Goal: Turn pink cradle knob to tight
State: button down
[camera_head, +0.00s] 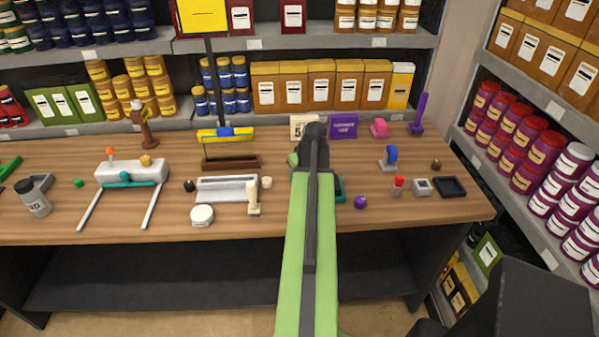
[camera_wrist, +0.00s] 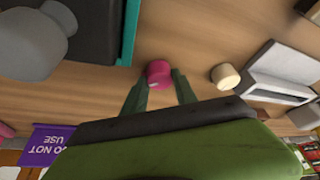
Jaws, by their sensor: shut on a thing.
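The pink knob (camera_wrist: 159,72) is a short, round cap in the middle of the wrist view, over the wooden table. My gripper (camera_wrist: 160,76) has a dark green finger on each side of it and is shut on it. A small pale patch shows on the knob's near side; I cannot read its turn position. In the head view my green arm hides the knob and the fingertips. A dark unit with a teal edge (camera_wrist: 130,32) lies just left of the knob in the wrist view, with a grey rounded part (camera_wrist: 35,40) beside it.
A cream knob (camera_wrist: 225,76) and a pale tray (camera_wrist: 285,72) are close on the right in the wrist view. A purple sign (camera_head: 343,126) stands behind. A blue-topped device (camera_head: 390,157) and a dark tray (camera_head: 450,187) are to the right. Stocked shelves border the table.

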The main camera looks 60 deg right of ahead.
jog(key=m, duration=0.3)
jog(key=m+g+h, duration=0.1)
jog(key=m, duration=0.1)
jog(key=shift+w+a+m+h, duration=0.15)
jog(key=shift+m+h, duration=0.15)
jog(key=shift+m, duration=0.1)
jog(key=shift+g, duration=0.3)
jog(key=c, duration=1)
grip_release()
